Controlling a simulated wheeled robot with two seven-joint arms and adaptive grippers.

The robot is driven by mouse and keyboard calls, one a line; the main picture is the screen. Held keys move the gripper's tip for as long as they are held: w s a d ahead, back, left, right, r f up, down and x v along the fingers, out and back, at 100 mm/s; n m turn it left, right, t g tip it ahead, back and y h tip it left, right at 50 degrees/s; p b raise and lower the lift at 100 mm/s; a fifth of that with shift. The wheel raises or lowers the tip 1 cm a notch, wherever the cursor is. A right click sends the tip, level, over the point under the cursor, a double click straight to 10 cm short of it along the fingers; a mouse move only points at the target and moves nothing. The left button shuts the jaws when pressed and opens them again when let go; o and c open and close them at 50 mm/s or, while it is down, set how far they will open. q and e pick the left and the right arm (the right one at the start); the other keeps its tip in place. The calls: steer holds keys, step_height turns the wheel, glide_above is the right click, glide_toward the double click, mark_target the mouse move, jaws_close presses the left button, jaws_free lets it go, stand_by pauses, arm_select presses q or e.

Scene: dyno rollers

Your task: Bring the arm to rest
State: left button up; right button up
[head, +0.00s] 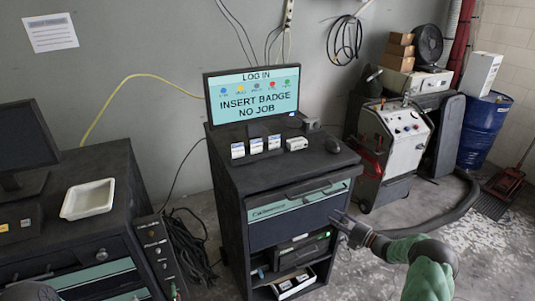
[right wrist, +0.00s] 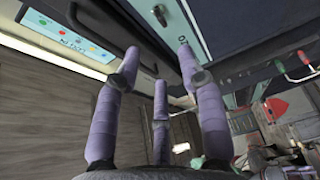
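My right arm comes in from the lower right in the head view. My right gripper (head: 342,220) is in front of the dark cabinet (head: 228,192), near its drawer front. In the right wrist view its purple-grey fingers (right wrist: 160,75) are spread apart with nothing between them, so it is open and empty. The cabinet's drawer handle and lock (right wrist: 158,12) show beyond the fingertips there. I cannot tell whether a fingertip touches the cabinet. My left gripper is not in view.
A left bench holds a white tray (head: 88,199). A grey machine (head: 398,140) and blue barrel (head: 483,130) stand right. Some floor (head: 440,235) is clear.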

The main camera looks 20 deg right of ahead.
steer(key=s+a+f+n+g+b, duration=0.1)
steer(key=s+a+f+n+g, duration=0.35)
steer(key=a+f, duration=0.35)
steer(key=s+a+f+n+g+b, duration=0.1)
steer(key=s+a+f+n+g, duration=0.4)
steer(key=a, duration=0.5)
steer(key=s+a+f+n+g+b, duration=0.1)
steer(key=s+a+f+n+g, duration=0.2)
steer(key=a+f+n, duration=0.5)
steer(key=s+a+f+n+g+h+b, duration=0.1)
steer(key=s+a+f+n, duration=0.1)
steer(key=s+a+n, duration=0.3)
steer(key=s+a+f+n+g+h+b, duration=0.1)
steer(key=s+a+n, duration=0.4)
steer(key=n, duration=0.9)
steer(key=s+a+f+n+g+h+b, duration=0.1)
steer(key=s+a+n, duration=0.4)
steer(key=s+n, duration=0.5)
step_height(320, 180, down, 2)
steer(key=shift+f+h, duration=0.1)
steer(key=shift+h, duration=0.5)
